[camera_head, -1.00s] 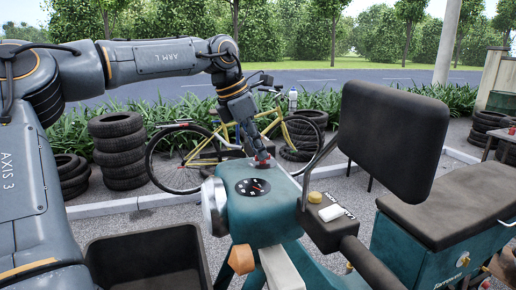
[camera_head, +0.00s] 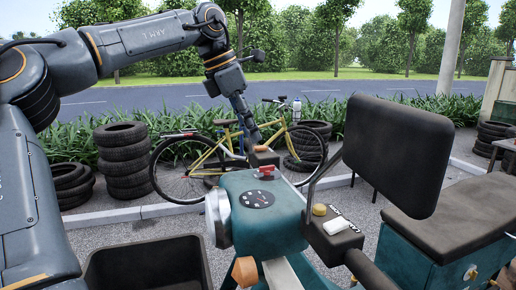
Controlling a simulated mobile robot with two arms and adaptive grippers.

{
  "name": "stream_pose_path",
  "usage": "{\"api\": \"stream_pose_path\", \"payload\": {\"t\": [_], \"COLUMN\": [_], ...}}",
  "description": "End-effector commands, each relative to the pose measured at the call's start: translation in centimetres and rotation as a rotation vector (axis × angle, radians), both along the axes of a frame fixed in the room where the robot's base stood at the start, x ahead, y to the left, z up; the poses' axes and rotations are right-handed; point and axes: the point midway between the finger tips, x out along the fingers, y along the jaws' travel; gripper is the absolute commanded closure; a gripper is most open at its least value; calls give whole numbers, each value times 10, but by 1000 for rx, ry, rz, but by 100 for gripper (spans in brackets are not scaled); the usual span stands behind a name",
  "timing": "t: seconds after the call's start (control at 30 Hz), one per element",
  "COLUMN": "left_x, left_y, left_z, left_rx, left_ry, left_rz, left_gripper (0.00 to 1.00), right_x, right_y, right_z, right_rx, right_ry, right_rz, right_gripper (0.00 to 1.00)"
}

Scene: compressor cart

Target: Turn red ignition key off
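My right gripper is not in view.
A yellow bicycle (camera_head: 205,160) and tyre stacks (camera_head: 124,163) stand behind. A box with a yellow knob (camera_head: 319,209) and white switch (camera_head: 337,225) is near the housing. A dark open bin (camera_head: 150,268) sits at lower left.

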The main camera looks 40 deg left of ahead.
Motion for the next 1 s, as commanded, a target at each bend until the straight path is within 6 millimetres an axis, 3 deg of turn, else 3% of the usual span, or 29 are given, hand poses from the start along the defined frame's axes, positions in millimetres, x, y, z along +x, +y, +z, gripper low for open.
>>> {"api": "stream_pose_path", "payload": {"t": [0.1, 0.3, 1.0], "left_x": [-6, -12, -13], "left_y": [3, 6, 6], "left_z": [19, 33, 34], "left_rx": [-1, -1, -2], "left_ry": [-2, 0, 1], "left_rz": [2, 0, -1], "left_gripper": [70, 70, 70], "right_x": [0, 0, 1], "right_y": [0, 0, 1], "right_z": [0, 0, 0], "right_rx": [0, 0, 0], "right_ry": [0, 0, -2], "right_rz": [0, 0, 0], "right_gripper": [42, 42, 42]}}
